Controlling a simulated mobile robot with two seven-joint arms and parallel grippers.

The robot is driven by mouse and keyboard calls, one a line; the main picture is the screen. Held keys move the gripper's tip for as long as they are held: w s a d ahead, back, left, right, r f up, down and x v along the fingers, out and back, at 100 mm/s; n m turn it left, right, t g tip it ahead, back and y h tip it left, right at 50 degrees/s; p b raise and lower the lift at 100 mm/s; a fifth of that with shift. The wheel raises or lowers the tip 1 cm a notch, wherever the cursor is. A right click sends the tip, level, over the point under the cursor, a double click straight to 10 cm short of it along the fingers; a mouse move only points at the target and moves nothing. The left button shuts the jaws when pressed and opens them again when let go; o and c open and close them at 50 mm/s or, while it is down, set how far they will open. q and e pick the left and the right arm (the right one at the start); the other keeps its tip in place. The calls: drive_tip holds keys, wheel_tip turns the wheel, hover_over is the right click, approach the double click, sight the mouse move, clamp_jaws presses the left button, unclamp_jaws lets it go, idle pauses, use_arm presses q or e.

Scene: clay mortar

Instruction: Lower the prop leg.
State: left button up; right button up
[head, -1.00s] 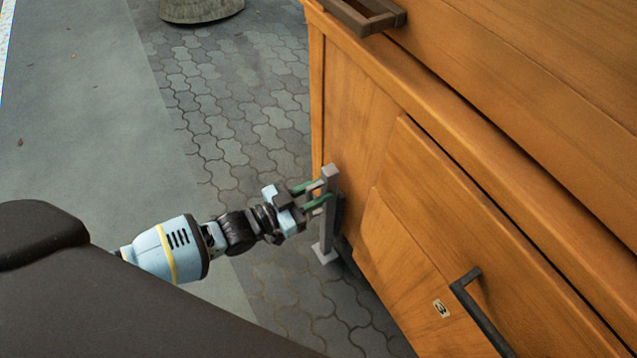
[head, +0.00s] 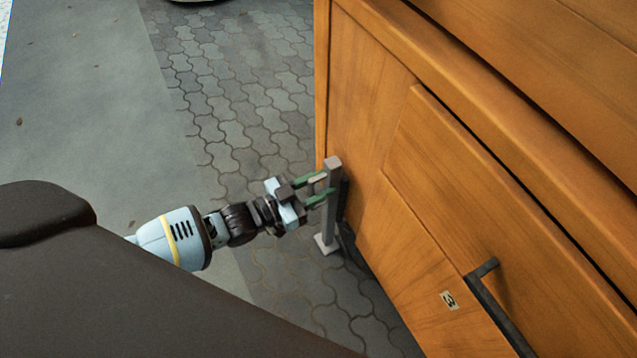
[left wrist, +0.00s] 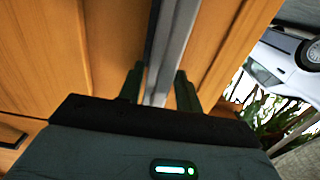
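The prop leg (head: 333,205) is an upright grey square bar with a flat foot (head: 326,244) just above or on the paving, beside the wooden cabinet's lower corner. My left gripper (head: 323,184) is at the leg's upper part, its two green fingers apart. In the left wrist view the grey bar (left wrist: 172,60) runs between the two dark fingertips (left wrist: 160,82), with narrow gaps showing beside it. I cannot tell whether either finger touches it. My right gripper is not in view.
The wooden cabinet (head: 395,215) fills the right side, with a dark handle (head: 495,305) on its lower door and a small number label (head: 449,300). Paving (head: 235,120) to the left is free. A white car (left wrist: 285,60) and plants show in the left wrist view.

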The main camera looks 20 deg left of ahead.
use_arm(q)
drive_tip(key=p+v, duration=0.1)
drive_tip(key=v, duration=0.6)
drive_tip(key=shift+s+a+p, duration=0.3)
drive_tip(key=shift+p, duration=0.1)
